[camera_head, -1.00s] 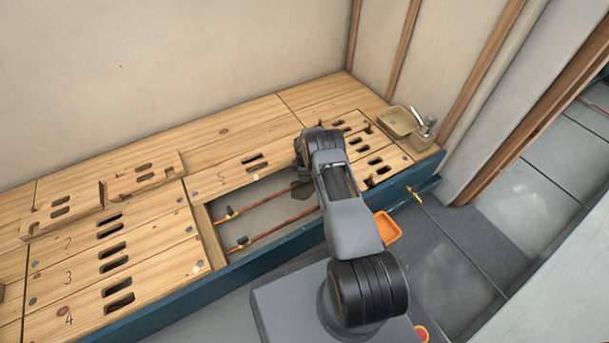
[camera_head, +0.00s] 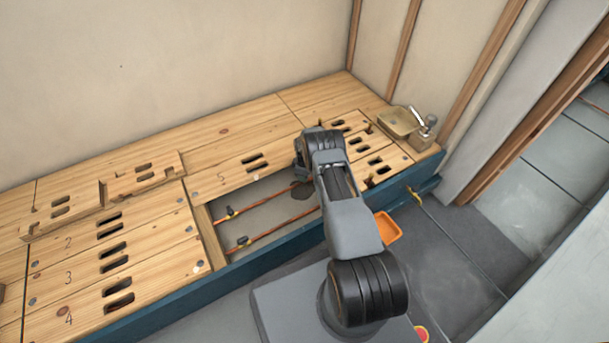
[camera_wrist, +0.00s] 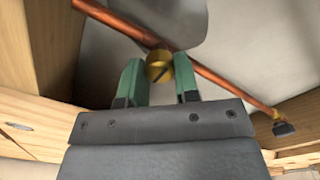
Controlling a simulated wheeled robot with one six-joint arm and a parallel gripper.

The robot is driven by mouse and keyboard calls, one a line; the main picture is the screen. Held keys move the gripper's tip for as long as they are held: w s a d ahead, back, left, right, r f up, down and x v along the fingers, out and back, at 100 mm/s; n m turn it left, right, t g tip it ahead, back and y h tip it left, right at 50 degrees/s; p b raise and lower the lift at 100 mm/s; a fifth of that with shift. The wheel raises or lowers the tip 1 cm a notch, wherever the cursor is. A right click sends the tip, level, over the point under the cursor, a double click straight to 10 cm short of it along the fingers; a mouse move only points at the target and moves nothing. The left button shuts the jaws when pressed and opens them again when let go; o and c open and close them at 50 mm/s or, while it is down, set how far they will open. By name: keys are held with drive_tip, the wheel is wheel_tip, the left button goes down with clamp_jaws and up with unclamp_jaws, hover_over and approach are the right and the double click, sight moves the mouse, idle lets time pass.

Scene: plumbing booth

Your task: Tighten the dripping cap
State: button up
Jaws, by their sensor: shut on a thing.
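A brass cap (camera_wrist: 159,67) sits on a copper pipe (camera_wrist: 215,80) that runs diagonally across the wrist view. My gripper (camera_wrist: 159,78), with green fingers, is shut on the cap, one finger on each side of it. A dark slot crosses the cap's face. In the head view my arm hides the gripper and the cap. A dark wet patch (camera_head: 302,191) lies in the bay beside my arm.
Wooden boards with slots surround the bay, some numbered, such as board 3 (camera_head: 85,275). Two loose boards (camera_head: 143,174) lie on top at the left. An orange tray (camera_head: 388,228) lies on the floor.

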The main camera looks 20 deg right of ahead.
drive_tip(key=o, duration=0.9)
drive_tip(key=shift+o, duration=0.2)
wheel_tip(320, 180, up, 14)
drive_tip(key=p, duration=0.6)
